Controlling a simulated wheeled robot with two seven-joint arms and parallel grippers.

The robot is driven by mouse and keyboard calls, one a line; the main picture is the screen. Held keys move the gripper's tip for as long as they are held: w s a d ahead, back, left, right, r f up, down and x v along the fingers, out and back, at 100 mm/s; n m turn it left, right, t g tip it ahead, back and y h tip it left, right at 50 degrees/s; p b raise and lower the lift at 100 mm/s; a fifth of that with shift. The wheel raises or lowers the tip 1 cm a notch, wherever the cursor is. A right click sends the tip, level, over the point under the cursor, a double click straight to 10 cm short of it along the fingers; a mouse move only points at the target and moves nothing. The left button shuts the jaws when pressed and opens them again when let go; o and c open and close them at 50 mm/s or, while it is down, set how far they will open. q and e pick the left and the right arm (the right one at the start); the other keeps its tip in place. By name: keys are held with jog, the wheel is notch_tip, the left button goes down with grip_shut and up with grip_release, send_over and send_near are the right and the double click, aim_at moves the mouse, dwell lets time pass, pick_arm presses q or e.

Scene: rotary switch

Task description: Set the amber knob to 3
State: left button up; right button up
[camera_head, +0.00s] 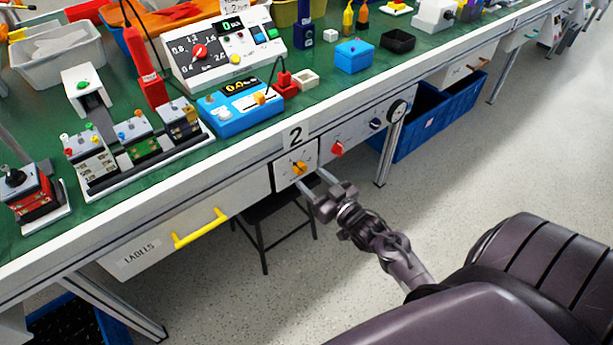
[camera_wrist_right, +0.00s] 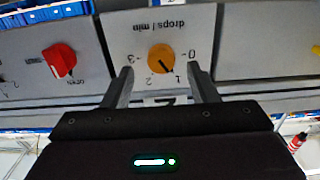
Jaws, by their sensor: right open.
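The amber knob (camera_head: 299,168) sits on a white dial panel (camera_head: 283,176) on the front of the bench, under the number 2. In the right wrist view the amber knob (camera_wrist_right: 161,57) shows upside down, with marks 0, 1, 2 and 3 around it and the words "drops / min". Its dark pointer line appears to aim toward 1. My right gripper (camera_head: 314,178) is open just in front of the panel. In the wrist view its two fingers (camera_wrist_right: 161,82) stand apart on either side below the knob, and nothing is between them. My left gripper is out of view.
A red knob (camera_head: 337,149) sits on the neighbouring panel and also shows in the wrist view (camera_wrist_right: 60,60). A gauge (camera_head: 397,111) is further right. A drawer with a yellow handle (camera_head: 201,228) is to the left. A black stool (camera_head: 262,222) stands under the bench.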

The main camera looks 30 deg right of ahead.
aim_at(302, 171)
jog(key=shift+w+a, duration=0.2)
jog(key=shift+w, duration=1.45)
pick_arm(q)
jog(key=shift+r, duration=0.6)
pick_arm(e)
jog(key=shift+c, duration=0.2)
jog(key=c, duration=0.9)
